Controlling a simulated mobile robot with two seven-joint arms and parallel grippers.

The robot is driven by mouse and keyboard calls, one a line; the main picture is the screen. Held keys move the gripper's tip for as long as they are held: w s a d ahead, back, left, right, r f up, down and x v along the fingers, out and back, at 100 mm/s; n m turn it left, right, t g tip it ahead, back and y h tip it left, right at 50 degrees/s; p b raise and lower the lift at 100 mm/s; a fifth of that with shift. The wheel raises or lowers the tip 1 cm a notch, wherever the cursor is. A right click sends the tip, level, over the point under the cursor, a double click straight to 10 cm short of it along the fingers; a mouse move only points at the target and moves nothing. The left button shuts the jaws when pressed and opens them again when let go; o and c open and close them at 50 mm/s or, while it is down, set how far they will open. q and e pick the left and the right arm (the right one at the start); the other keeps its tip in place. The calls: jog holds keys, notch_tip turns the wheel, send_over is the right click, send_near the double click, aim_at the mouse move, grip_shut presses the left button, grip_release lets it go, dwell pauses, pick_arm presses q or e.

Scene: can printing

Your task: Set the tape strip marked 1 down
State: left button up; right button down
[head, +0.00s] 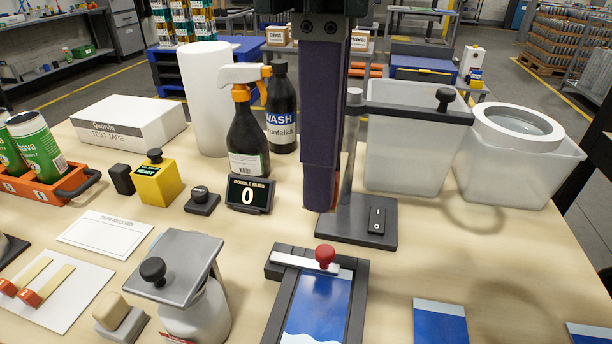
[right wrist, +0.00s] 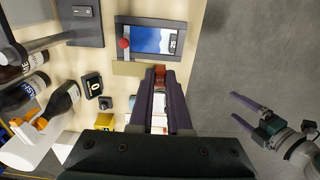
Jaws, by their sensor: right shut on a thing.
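My right gripper (head: 320,208) hangs from the top middle of the head view, above the table. It is shut on a small red piece, which looks like the tab of a tape strip (right wrist: 159,74) between the fingertips in the right wrist view. On a white card (head: 75,307) at the left lie two tan tape strips with red tabs. One (head: 31,297) reads 2; the other tab (head: 8,287) is not clearly readable. My left gripper (right wrist: 248,113) shows only in the right wrist view, open and empty, off the table's edge.
A dark frame with a red knob (head: 325,255) and a blue print stands front centre. A grey-lidded jar (head: 196,310), counter display (head: 249,195), spray bottle (head: 247,140) and dark stand base (head: 355,222) surround the gripper. An empty outlined sheet (head: 104,235) lies left.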

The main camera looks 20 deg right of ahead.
jog(key=b, duration=0.3)
send_over(313, 338)
notch_tip(313, 338, down, 14)
jog(key=shift+f, duration=2.9)
jog(key=shift+f, duration=0.15)
jog(key=c, duration=1.2)
grip_release()
jog(key=shift+o, duration=0.2)
